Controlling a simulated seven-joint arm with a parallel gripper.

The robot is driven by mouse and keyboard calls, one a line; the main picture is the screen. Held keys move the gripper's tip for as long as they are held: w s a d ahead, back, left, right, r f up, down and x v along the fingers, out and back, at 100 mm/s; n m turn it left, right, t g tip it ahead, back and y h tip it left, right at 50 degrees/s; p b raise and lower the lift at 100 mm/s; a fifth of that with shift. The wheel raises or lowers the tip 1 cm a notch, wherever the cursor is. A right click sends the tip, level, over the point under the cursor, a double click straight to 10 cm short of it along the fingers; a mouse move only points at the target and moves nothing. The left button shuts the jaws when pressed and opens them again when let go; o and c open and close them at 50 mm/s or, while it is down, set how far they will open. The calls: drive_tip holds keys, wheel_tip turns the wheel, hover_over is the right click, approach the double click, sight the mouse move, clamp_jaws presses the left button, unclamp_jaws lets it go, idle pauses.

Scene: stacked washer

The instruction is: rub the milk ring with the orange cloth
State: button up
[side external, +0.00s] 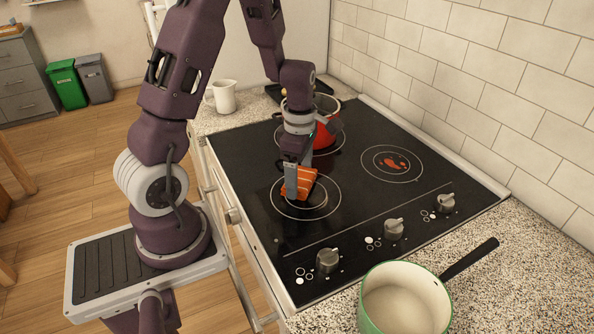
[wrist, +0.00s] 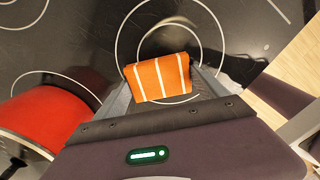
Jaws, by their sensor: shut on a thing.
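The orange cloth (side external: 304,184) with white stripes is folded into a pad. My gripper (side external: 292,190) is shut on it and holds it over the front left burner, at or very near the glass; I cannot tell if it touches. In the wrist view the cloth (wrist: 158,77) sits between my fingertips. Pale rings (side external: 331,208) surround it on that burner. I cannot tell the milk ring from the printed burner rings, and the cloth and gripper hide part of the inner ring.
A red pot (side external: 325,132) stands on the back left burner, close behind my gripper. A red spill (side external: 395,163) lies on the back right burner. Knobs (side external: 394,229) line the right side. A green-rimmed pan (side external: 405,300) and a white mug (side external: 224,97) stand on the counters.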

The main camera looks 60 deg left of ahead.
sight(317, 209)
drive_tip(key=shift+d, duration=4.25)
wheel_tip(317, 209, up, 8)
drive_tip(key=shift+r, duration=0.15)
